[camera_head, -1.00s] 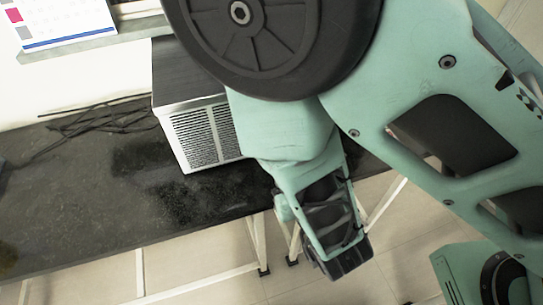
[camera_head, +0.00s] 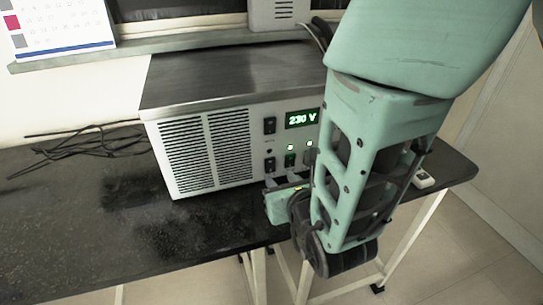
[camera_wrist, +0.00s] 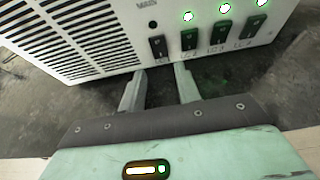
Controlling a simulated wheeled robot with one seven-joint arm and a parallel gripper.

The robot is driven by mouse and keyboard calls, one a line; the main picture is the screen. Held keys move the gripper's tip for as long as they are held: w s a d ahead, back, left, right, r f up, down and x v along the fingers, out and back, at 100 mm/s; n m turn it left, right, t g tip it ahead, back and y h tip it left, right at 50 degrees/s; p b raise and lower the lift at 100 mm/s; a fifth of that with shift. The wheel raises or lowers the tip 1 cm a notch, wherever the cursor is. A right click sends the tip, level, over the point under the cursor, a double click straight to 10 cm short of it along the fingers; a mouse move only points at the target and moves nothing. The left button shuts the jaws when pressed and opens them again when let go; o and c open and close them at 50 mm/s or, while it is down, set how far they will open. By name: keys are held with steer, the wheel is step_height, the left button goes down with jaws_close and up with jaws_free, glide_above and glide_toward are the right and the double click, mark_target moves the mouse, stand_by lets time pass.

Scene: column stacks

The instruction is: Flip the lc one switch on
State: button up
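The white power unit (camera_head: 225,125) stands on the dark bench, its front showing a row of small rocker switches. The leftmost switch in the row, apparently LC one (camera_wrist: 158,47), is black, and the lamp above it is dark; its label is hard to read. It also shows in the head view (camera_head: 270,164). The other switches (camera_wrist: 190,40) look dark green with lit lamps above them. My gripper (camera_wrist: 159,73) is open and empty, its two fingers pointing at the panel just below the leftmost switch. I cannot tell whether they touch the panel.
A green display reading 230 V (camera_head: 302,118) and a separate upper switch (camera_head: 269,125) sit above the row. Black cables (camera_head: 85,143) lie on the bench (camera_head: 60,225) at left. A small white object (camera_head: 423,180) lies at right. The bench front is clear.

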mark_target(271, 170)
steer(key=shift+x, duration=3.05)
steer(key=shift+f, duration=0.1)
steer(key=c, duration=0.7)
